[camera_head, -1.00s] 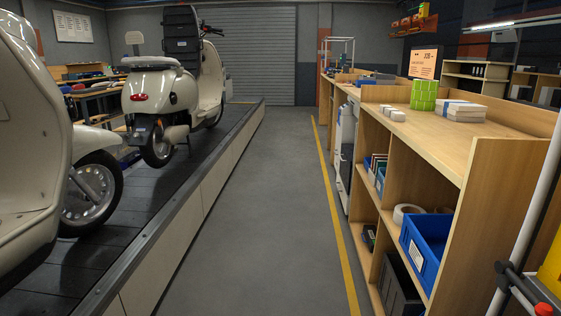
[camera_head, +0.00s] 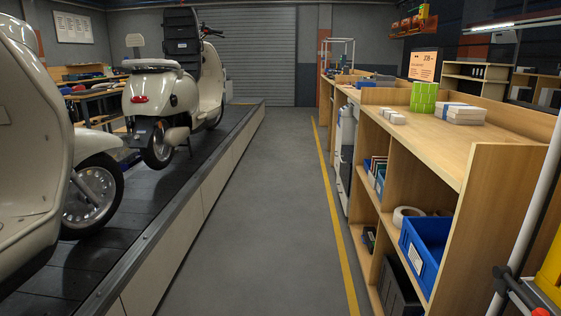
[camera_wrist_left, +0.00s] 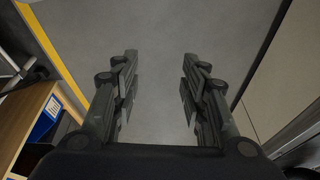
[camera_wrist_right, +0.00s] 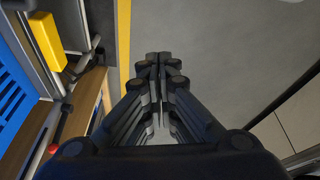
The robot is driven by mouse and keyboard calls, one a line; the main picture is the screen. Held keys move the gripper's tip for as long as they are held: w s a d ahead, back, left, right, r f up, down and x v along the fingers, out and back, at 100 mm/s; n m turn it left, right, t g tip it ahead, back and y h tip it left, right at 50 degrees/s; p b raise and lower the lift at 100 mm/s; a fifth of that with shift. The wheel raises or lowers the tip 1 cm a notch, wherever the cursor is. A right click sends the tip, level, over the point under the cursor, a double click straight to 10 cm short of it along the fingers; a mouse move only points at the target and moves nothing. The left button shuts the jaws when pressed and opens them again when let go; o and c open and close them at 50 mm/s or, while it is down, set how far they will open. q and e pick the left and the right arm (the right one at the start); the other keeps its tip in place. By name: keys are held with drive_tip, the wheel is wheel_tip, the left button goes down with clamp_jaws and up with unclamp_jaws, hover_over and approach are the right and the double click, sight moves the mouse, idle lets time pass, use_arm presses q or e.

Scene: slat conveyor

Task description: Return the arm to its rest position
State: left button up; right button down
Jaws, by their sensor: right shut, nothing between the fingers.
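My left gripper (camera_wrist_left: 157,90) shows in the left wrist view with its two black fingers wide apart. Only grey floor shows between them, so it is open and empty. My right gripper (camera_wrist_right: 158,62) shows in the right wrist view with its fingers pressed together and nothing between them. Floor and a yellow line lie beyond it. Neither arm shows in the head view.
The slat conveyor (camera_head: 104,252) with cream scooters (camera_head: 162,92) runs along the left. A wooden shelf bench (camera_head: 490,170) stands at the right, with a blue bin (camera_head: 422,250) and a green box (camera_head: 423,97). The grey aisle (camera_head: 250,220) between them is clear.

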use_arm(q)
drive_tip(key=s+f+g+p, duration=0.1)
drive_tip(key=s+f+p, duration=0.2)
drive_tip(key=f+p, duration=0.95)
use_arm(e)
drive_tip(key=s+f+g, duration=0.1)
drive_tip(key=s+f, duration=0.2)
drive_tip(key=f, duration=1)
use_arm(q)
drive_tip(key=s+a+f+p, duration=0.1)
drive_tip(key=s+p, duration=0.3)
drive_tip(key=s, duration=0.4)
drive_tip(key=s+a+f+g+p, duration=0.1)
drive_tip(key=s+a+f+p, duration=0.1)
drive_tip(key=s+p, duration=0.3)
drive_tip(key=s+f, duration=0.1)
drive_tip(key=s, duration=0.2)
drive_tip(key=shift+s+f, duration=0.15)
drive_tip(key=shift+f, duration=0.2)
drive_tip(key=shift+c, duration=0.6)
use_arm(e)
drive_tip(key=s+d+f, duration=0.1)
drive_tip(key=s+f, duration=0.1)
drive_tip(key=s, duration=0.6)
drive_tip(key=s+d+f+g, duration=0.1)
drive_tip(key=s+d+f, duration=0.1)
drive_tip(key=s, duration=0.6)
drive_tip(key=shift+s, duration=0.15)
